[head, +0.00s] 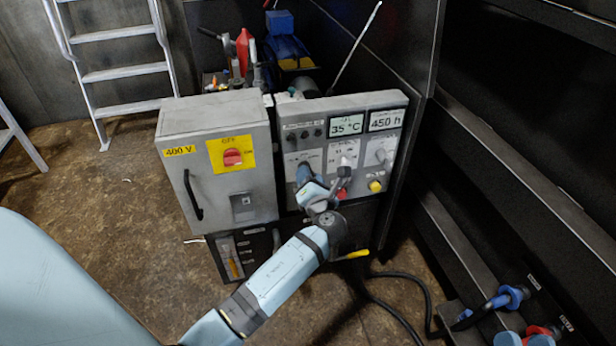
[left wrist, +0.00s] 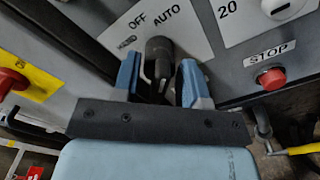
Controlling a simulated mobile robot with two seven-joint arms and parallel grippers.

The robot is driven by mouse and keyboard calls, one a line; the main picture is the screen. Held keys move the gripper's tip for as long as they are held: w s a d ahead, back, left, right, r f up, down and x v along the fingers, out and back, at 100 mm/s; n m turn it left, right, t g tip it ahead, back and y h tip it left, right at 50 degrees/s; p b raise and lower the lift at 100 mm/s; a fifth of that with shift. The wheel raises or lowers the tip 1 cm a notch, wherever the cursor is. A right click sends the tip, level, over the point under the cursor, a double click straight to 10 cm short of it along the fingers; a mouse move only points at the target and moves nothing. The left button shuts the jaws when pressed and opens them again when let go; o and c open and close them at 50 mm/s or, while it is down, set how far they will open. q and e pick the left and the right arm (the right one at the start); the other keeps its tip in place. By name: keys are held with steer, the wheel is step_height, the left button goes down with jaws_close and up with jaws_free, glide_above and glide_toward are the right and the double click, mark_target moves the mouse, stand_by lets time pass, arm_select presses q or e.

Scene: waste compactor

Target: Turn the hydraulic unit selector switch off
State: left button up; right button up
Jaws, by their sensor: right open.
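The selector switch (left wrist: 159,48) is a black knob on a white plate marked OFF and AUTO, with a third label at the left that is hard to read. My left gripper (left wrist: 161,82) has its two blue fingers on either side of the knob, with small gaps visible beside it. Whether a finger touches the knob is unclear. In the head view my left gripper (head: 308,180) is at the lower left of the grey hydraulic unit panel (head: 293,107) and hides the switch. The knob's exact pointing direction is hard to tell. My right gripper is not in view.
A red STOP button (left wrist: 271,79) sits right of the switch. A yellow button (head: 376,186) is further right. A grey 400 V cabinet (head: 210,120) with a red rotary switch (head: 232,157) stands close on the left. Black cables (head: 400,280) lie on the floor.

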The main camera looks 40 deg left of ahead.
arm_select(q)
steer(key=c, duration=0.6)
steer(key=shift+o, duration=0.2)
arm_select(e)
steer(key=shift+w+d+f, duration=0.1)
steer(key=shift+f, duration=0.1)
